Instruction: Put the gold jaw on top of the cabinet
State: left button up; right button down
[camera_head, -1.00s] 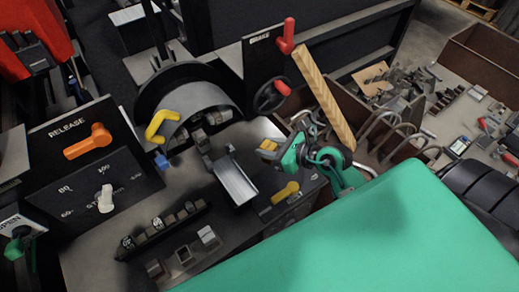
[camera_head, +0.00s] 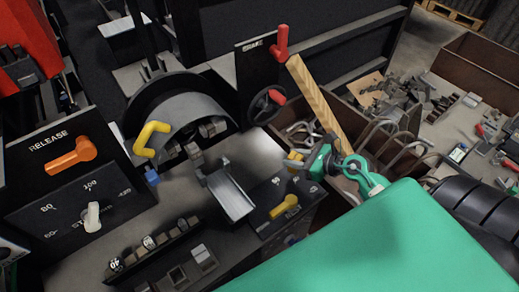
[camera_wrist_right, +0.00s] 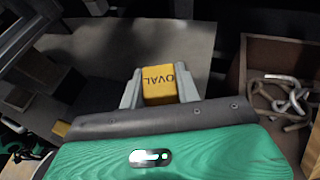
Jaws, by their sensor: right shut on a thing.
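The gold jaw (camera_wrist_right: 160,86) is a small gold block with the word OVAL on it. It sits between the two grey fingers of my right gripper (camera_wrist_right: 160,92) in the right wrist view, and the gripper is shut on it. In the head view the gold jaw (camera_head: 294,159) is small and partly hidden by my green right gripper (camera_head: 304,163). It is held near the right edge of the grey metal top (camera_head: 264,152), which looks like the cabinet's top. My left gripper is not in view.
A row of dark marked blocks (camera_head: 148,243) lies on the metal top at the front. A grey chute (camera_head: 230,194) and a yellow handle (camera_head: 152,138) stand left of my gripper. A wooden bar (camera_head: 318,105) rises close behind it. Brown bins (camera_head: 400,150) with metal hooks lie to the right.

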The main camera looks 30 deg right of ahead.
jog(key=w+a+p, duration=0.1)
jog(key=w+a, duration=0.1)
jog(key=w, duration=0.1)
jog(key=w+a, duration=0.2)
jog(key=w, duration=0.2)
jog(key=w+a+p, duration=0.1)
jog(key=w+a, duration=0.1)
jog(key=w, duration=0.1)
jog(key=shift+w+a+f+p, duration=0.15)
jog(key=shift+w+f+p, duration=0.15)
notch_tip(320, 180, down, 2)
jog(key=shift+f, duration=0.45)
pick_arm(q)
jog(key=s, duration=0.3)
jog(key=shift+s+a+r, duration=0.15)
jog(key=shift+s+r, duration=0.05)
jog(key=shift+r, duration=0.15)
